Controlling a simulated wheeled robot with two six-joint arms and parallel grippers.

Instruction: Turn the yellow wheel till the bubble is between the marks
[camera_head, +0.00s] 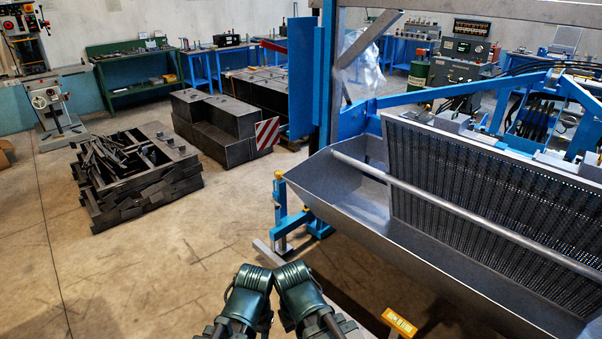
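A small yellow part (279,175) sits on top of a blue upright leg at the left end of the grey trough. It may be the yellow wheel, but it is too small to be sure. A yellow plate (399,322) with small unreadable markings shows at the bottom edge, below the trough. I cannot make out a bubble or its marks. Two dark green links of my arms meet at the bottom centre, well short of the yellow part. Neither of my grippers can be made out.
The grey trough (345,195) with a perforated sieve panel (480,190) and long rail fills the right side. A blue foot (320,228) stands by its left end. Stacked dark metal (135,185) and blocks (215,125) lie left. The floor (170,260) between is clear.

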